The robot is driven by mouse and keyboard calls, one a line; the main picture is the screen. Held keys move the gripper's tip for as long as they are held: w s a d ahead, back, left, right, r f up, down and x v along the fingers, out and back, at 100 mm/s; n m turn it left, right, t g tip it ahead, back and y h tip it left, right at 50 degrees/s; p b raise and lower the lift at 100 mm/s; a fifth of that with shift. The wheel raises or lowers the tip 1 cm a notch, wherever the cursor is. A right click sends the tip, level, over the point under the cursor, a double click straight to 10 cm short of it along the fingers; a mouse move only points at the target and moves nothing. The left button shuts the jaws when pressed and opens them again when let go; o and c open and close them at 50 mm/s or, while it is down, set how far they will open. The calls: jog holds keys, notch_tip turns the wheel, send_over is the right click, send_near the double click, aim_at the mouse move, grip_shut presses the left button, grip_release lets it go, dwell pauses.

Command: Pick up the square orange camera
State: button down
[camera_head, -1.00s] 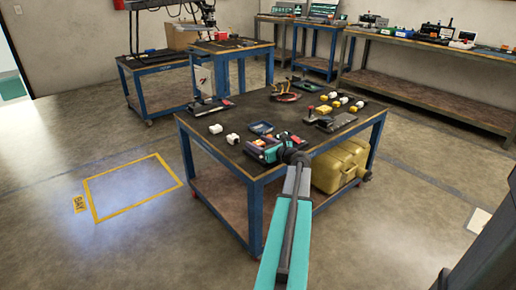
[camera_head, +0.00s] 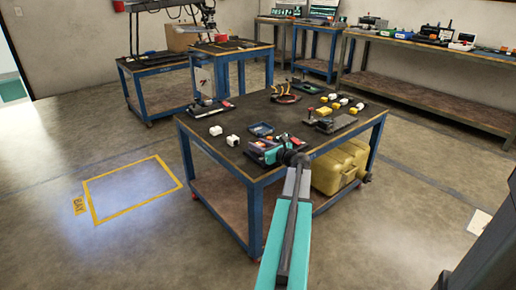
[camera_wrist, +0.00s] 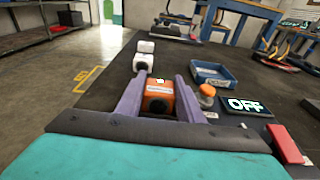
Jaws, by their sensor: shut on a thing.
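The square orange camera (camera_wrist: 158,96) has a dark round lens and a pale label. In the wrist view it sits between the two purple fingers of my gripper (camera_wrist: 161,84), which are shut on its sides. My gripper also shows in the head view (camera_head: 257,147), over the near edge of the middle table (camera_head: 190,128). There the camera is too small and covered to make out clearly. I cannot tell whether its underside touches the tabletop.
Two white cube-like items (camera_wrist: 145,47) stand beyond the camera. A yellow case (camera_head: 338,168) is on the shelf below.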

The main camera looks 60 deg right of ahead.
aim_at(259, 144)
jog(key=shift+r, duration=0.15)
jog(key=shift+r+p, duration=0.3)
jog(key=shift+r, duration=0.3)
notch_tip(259, 144, up, 2)
jog(key=shift+r+p, duration=0.25)
jog(key=shift+p, duration=0.15)
jog(key=d+f+p+v, duration=0.1)
jog(key=v, duration=1.5)
jog(key=shift+s+d+f+p, duration=0.25)
jog(key=shift+s+p, duration=0.1)
